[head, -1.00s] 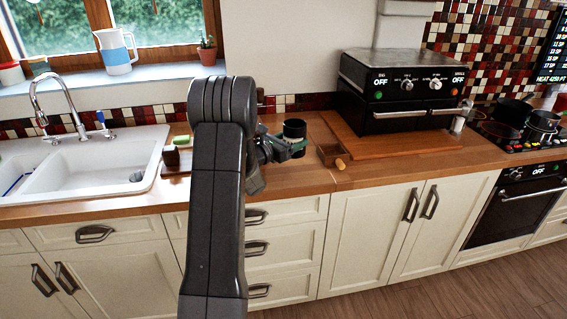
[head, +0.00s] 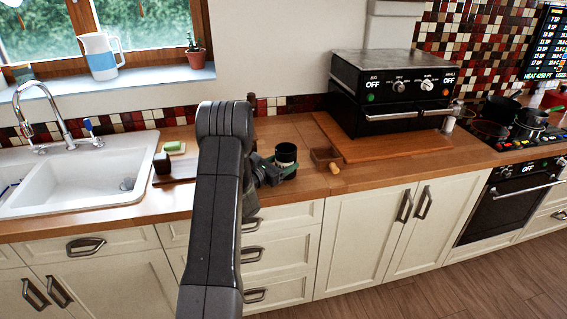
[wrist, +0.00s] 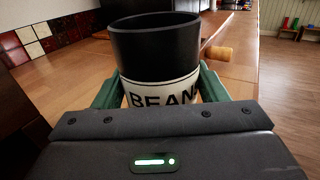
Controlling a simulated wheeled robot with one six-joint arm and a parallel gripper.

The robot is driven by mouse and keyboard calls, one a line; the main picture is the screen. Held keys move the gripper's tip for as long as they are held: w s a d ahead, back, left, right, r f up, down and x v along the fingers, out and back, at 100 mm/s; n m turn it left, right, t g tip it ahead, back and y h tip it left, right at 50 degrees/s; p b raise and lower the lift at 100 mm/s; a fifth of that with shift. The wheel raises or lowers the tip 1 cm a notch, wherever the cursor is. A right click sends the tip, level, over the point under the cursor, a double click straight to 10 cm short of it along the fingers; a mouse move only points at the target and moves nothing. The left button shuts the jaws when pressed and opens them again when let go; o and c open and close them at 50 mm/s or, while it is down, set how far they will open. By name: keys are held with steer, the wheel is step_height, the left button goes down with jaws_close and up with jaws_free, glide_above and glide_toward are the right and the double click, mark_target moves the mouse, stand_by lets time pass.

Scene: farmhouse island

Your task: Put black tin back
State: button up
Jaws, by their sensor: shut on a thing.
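The black tin (head: 286,153) is upright over the wooden counter, right of my arm in the head view. In the wrist view the black tin (wrist: 154,50) shows an open dark top and a white band lettered "BEAN", its last part cut off by a finger. My gripper (head: 285,168) has its green fingers on both sides of the tin. In the wrist view my gripper (wrist: 155,92) is shut on the tin around its white band. The tin's base is hidden, so I cannot tell whether it touches the counter.
A small wooden box (head: 324,158) with a light wooden knob stands just right of the tin. A black oven (head: 390,92) on a wooden board is behind it. A white sink (head: 85,175) is at left.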

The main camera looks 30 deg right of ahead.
steer(key=shift+f, duration=0.2)
steer(key=shift+f, duration=0.15)
steer(key=o, duration=1.3)
steer(key=shift+r, duration=0.3)
steer(key=b+v, duration=0.1)
steer(key=v, duration=0.4)
steer(key=b+v, duration=0.2)
steer(key=v, duration=0.4)
steer(key=shift+f, duration=0.25)
steer(key=shift+s+a, duration=0.1)
steer(key=shift+a, duration=0.4)
